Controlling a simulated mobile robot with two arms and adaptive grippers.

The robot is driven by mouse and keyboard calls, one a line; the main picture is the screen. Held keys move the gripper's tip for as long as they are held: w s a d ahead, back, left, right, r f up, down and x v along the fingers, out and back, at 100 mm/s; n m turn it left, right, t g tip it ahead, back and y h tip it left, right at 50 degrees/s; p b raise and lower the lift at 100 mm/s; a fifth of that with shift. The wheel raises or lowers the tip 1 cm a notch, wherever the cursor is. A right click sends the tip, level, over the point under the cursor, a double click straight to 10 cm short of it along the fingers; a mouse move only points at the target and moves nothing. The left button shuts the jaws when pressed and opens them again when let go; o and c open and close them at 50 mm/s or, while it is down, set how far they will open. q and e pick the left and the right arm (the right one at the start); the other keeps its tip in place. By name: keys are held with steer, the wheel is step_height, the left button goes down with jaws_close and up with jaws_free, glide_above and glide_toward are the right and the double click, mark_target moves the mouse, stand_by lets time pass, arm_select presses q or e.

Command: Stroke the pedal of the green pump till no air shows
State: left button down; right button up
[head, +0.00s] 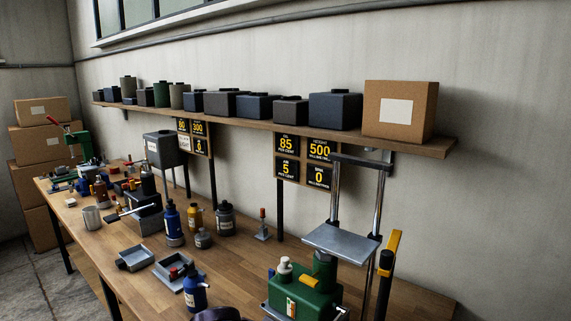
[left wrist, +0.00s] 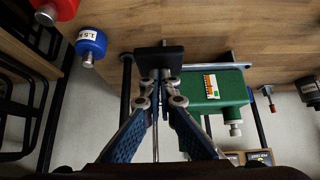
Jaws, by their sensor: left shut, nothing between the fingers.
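The green pump (head: 305,297) stands at the bench's front right in the head view, with a coloured gauge label and a pale cap. It also shows right of my gripper in the left wrist view (left wrist: 225,112). My left gripper (left wrist: 159,76) is shut and empty. A black block (left wrist: 158,57) shows at its fingertips; I cannot tell whether this is the pedal. A black lever with a yellow top (head: 390,252) stands right of the pump. A sign board (head: 287,170) behind reads air 5 per cent and oil 85 per cent. My right gripper is not in view.
A metal frame with a grey plate (head: 341,241) rises behind the pump. Blue bottles (head: 172,226) and shallow trays (head: 136,257) stand to its left. A shelf with dark boxes and a cardboard box (head: 400,109) hangs above. Bare bench (head: 240,262) shows between.

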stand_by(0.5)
arm_select(q)
step_height(320, 180, down, 6)
steer(key=b, duration=0.2)
step_height(320, 180, up, 6)
steer(key=p, duration=0.6)
steer(key=shift+p, duration=0.35)
